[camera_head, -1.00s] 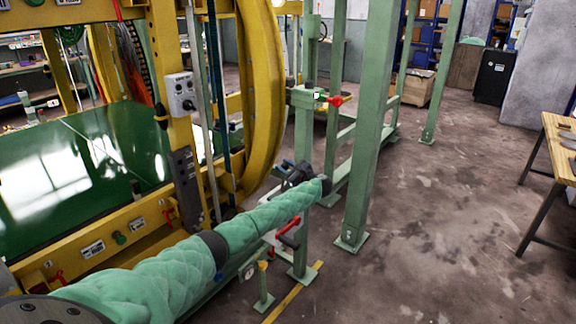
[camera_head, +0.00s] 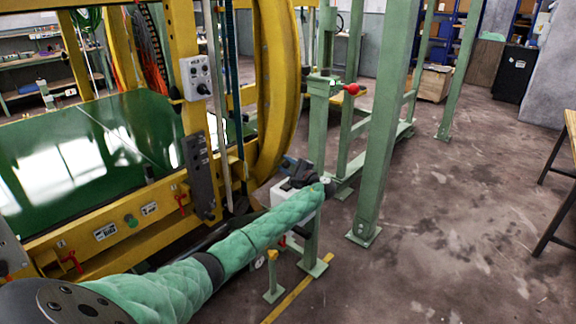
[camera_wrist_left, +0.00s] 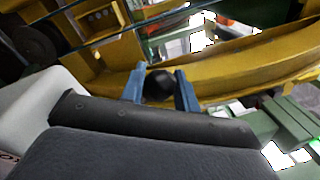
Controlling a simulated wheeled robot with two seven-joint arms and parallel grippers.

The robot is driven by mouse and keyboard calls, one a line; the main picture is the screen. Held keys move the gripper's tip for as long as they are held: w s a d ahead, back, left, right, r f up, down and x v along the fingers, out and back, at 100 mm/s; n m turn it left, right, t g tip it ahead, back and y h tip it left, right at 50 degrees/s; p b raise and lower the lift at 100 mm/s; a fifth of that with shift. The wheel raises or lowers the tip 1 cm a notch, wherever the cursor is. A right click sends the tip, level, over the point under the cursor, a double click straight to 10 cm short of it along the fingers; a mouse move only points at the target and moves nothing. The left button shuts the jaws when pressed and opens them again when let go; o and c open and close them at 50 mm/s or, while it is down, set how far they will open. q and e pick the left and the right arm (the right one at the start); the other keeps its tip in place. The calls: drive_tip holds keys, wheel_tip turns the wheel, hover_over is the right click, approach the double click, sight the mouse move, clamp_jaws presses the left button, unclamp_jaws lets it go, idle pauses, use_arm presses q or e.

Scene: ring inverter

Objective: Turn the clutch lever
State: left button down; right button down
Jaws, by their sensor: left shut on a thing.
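My left gripper (camera_head: 290,163) reaches in from the left and is low in front of the yellow ring's base. In the left wrist view its two blue fingers (camera_wrist_left: 160,85) are closed around a round black knob (camera_wrist_left: 159,86), with the curved yellow beam behind. I take the knob to be the end of the clutch lever; the lever's shaft is hidden from me. In the head view my wrist and forearm cover the knob and much of the low green stand there. My right gripper is not in view.
The yellow ring frame (camera_head: 277,85) stands just beyond my gripper. A green post (camera_head: 388,120) and a red knob (camera_head: 352,89) are to its right. A grey control box (camera_head: 196,77) hangs on the yellow column. The floor (camera_head: 450,230) at right is open, with a table at the edge.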

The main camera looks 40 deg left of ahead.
use_arm(q)
drive_tip(key=shift+s+f, duration=0.1)
drive_tip(key=shift+f, duration=0.15)
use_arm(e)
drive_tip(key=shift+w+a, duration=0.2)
use_arm(q)
drive_tip(key=c, duration=1.1)
unclamp_jaws()
drive_tip(key=shift+o, duration=0.2)
drive_tip(key=shift+r, duration=0.1)
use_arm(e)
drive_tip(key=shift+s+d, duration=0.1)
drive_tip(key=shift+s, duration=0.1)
use_arm(q)
drive_tip(key=shift+d, duration=0.35)
drive_tip(key=s+d+f+b, duration=0.1)
drive_tip(key=d, duration=0.6)
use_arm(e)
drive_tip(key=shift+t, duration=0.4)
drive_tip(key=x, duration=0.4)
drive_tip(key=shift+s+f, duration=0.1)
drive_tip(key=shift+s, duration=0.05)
